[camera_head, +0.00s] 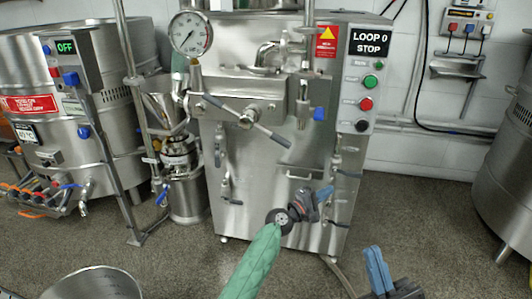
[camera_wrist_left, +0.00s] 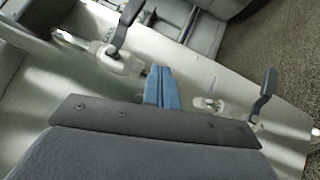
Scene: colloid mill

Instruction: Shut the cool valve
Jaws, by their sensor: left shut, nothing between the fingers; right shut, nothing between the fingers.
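My left gripper (camera_head: 325,193) is at the lower front of the steel machine, with its blue fingers together and empty. In the left wrist view the shut fingers (camera_wrist_left: 161,87) lie between two small valves with dark lever handles, one at upper left (camera_wrist_left: 126,24) and one at right (camera_wrist_left: 265,95), apart from both. In the head view, small dark-handled valves sit on the machine's left side (camera_head: 230,201) and right side (camera_head: 347,173). No readable label shows which is the cool valve. My right gripper (camera_head: 377,270) is shut and empty at the lower right, above the floor.
The steel machine (camera_head: 262,185) carries a gauge (camera_head: 190,33), a long front lever (camera_head: 255,124) and a control box (camera_head: 364,80) reading "LOOP 0 STOP". A steel tank (camera_head: 75,115) stands left, another vessel (camera_head: 505,165) right. The floor (camera_head: 420,210) between machine and right vessel is clear.

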